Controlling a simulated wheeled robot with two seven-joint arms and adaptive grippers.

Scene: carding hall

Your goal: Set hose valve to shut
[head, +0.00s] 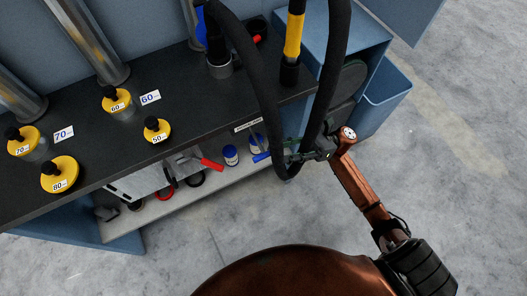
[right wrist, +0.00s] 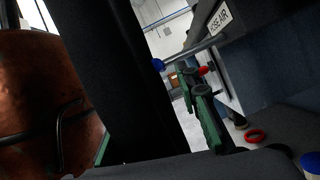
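A lever with a blue grip (head: 262,156) sticks out under the bench's front edge, just below a small white label (head: 248,125). It seems to be the hose valve's handle; its body is hidden behind the black hose (head: 262,75), so I cannot tell its setting. My right gripper (head: 292,153) is beside the hose loop, close to the lever's right end. In the right wrist view its green-sided fingers stand apart, one (right wrist: 205,115) clear and one mostly hidden by the hose (right wrist: 120,70). A blue tip (right wrist: 158,64) shows past them. My left gripper is out of view.
Yellow-topped weights (head: 60,175) stand on the dark bench (head: 190,100). A red-handled lever (head: 211,164) is to the left. A blue bin (head: 385,95) stands right. The floor in front is clear.

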